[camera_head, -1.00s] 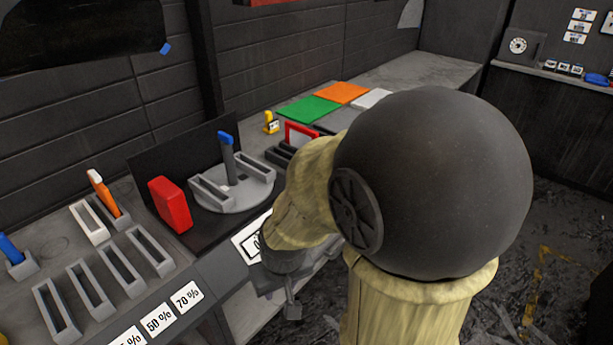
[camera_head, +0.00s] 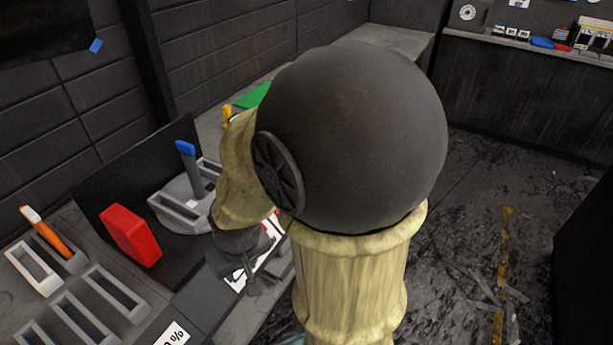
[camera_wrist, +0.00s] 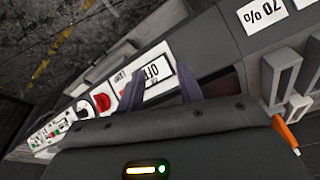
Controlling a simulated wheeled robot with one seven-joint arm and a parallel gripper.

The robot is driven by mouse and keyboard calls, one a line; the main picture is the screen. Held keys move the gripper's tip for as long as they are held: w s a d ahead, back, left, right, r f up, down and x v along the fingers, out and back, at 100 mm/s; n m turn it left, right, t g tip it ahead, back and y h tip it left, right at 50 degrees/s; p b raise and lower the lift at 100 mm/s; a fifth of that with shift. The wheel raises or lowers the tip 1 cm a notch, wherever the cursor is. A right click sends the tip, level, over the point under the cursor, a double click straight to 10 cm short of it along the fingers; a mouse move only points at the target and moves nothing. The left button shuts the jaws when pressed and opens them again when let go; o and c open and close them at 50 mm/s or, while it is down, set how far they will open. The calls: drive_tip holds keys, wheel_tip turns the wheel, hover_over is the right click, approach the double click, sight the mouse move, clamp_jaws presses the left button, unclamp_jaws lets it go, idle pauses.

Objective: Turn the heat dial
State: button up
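My gripper (camera_wrist: 158,78) is open in the wrist view, its two dark fingers apart with nothing seen between them except the panel beyond. In the head view my gripper (camera_head: 255,278) points down at the bench's front edge, partly hidden by my arm. A white label reading "OFF" (camera_wrist: 157,69) shows between and beyond the fingers on the front panel.
A red block (camera_head: 131,234) and a grey round holder (camera_head: 178,208) with a blue-topped tool (camera_head: 187,158) stand on the bench. Grey slotted racks (camera_head: 82,310) are at lower left. A "70 %" label (camera_wrist: 262,12) is right of the fingers. Floor is open at right.

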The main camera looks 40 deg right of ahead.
drive_tip(key=shift+o, duration=0.8)
drive_tip(key=shift+s, duration=0.1)
drive_tip(key=shift+o, duration=1.2)
drive_tip(key=shift+d+r, duration=0.1)
drive_tip(key=w+d+r+m+g+y+p, duration=0.1)
drive_tip(key=w+d+r+m+p, duration=0.15)
drive_tip(key=w+d+m, duration=0.5)
drive_tip(key=w+d+r+m+y+p, duration=0.1)
drive_tip(key=w+d+m+p, duration=0.25)
drive_tip(key=d+m, duration=0.65)
drive_tip(key=w+d+m+t+y+p, duration=0.1)
drive_tip(key=d+m+t+p, duration=0.3)
drive_tip(key=d+m, duration=1.8)
drive_tip(key=shift+d+r+y, duration=0.15)
drive_tip(key=shift+d+y, duration=0.25)
drive_tip(key=shift+y, duration=0.4)
drive_tip(key=shift+w, duration=0.15)
